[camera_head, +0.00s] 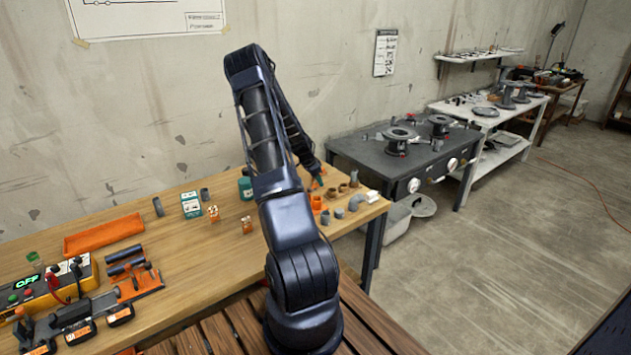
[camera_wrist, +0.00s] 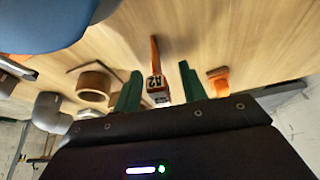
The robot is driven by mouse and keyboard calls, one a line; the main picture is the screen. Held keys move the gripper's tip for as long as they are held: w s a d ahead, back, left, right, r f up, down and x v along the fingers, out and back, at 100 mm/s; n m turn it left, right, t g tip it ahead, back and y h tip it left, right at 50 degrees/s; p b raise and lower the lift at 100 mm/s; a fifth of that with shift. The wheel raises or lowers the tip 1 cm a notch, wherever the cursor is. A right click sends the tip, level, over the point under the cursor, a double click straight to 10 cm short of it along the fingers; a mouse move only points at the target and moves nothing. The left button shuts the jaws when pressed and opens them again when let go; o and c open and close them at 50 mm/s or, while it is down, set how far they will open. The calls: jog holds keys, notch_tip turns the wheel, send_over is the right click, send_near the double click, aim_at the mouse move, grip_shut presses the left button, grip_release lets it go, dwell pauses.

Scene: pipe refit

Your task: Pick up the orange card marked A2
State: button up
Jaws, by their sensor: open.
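The orange card marked A2 (camera_wrist: 155,82) shows in the wrist view, upright or nearly so, with its black-and-white label facing my camera. My gripper (camera_wrist: 160,68) is open, with one green finger on each side of the card in the picture. I see gaps between the card and both fingers; I cannot tell how far beyond the card the tips reach. In the head view my gripper (camera_head: 318,181) is over the right end of the wooden bench, partly hidden by my arm. I cannot make out the A2 card there.
A second orange piece (camera_wrist: 218,80) stands right of the fingers. A brown ring (camera_wrist: 95,86), a grey elbow (camera_wrist: 50,110) and a large blue rounded object (camera_wrist: 45,22) are on the left. Orange and grey fittings (camera_head: 325,216) crowd the end of the wooden bench (camera_head: 215,250).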

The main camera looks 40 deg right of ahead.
grip_shut()
